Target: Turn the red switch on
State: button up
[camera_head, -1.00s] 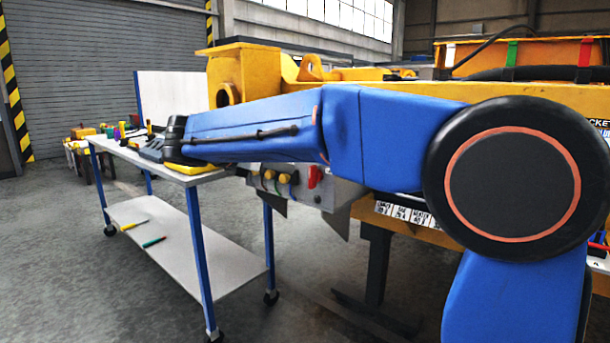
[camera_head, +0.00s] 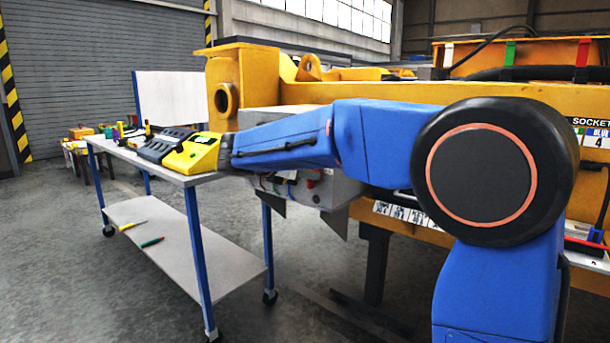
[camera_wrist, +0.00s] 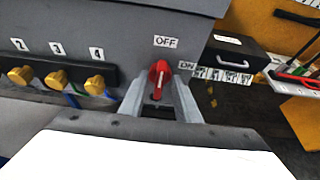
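The red switch (camera_wrist: 159,76) is on the front of a grey control box (camera_wrist: 125,25) in the wrist view. Its handle stands upright in the picture, below the OFF label (camera_wrist: 166,41). The ON label (camera_wrist: 187,66) is to its right. My gripper (camera_wrist: 158,84) is open, with one finger on each side of the switch; I cannot tell whether they touch it. In the head view a small red part of the switch (camera_head: 310,184) shows below my arm, and my gripper is hidden.
Yellow knobs (camera_wrist: 57,79) numbered 2, 3 and 4 sit in a row left of the switch. A dark box (camera_wrist: 236,58) stands to the right. A workbench (camera_head: 205,178) with yellow and grey devices is at left in the head view.

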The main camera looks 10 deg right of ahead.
jog(key=shift+c, duration=0.3)
grip_shut()
jog(key=m+t, duration=0.2)
jog(key=m, duration=0.2)
jog(key=s+f+m+t+y, duration=0.1)
jog(key=m+t, duration=0.1)
jog(key=m, duration=0.3)
jog(key=d+f+m+t, duration=0.1)
jog(key=m+t, duration=0.2)
jog(key=m, duration=0.1)
jog(key=shift+s, duration=0.25)
dwell(0.4)
jog(key=shift+m, duration=0.3)
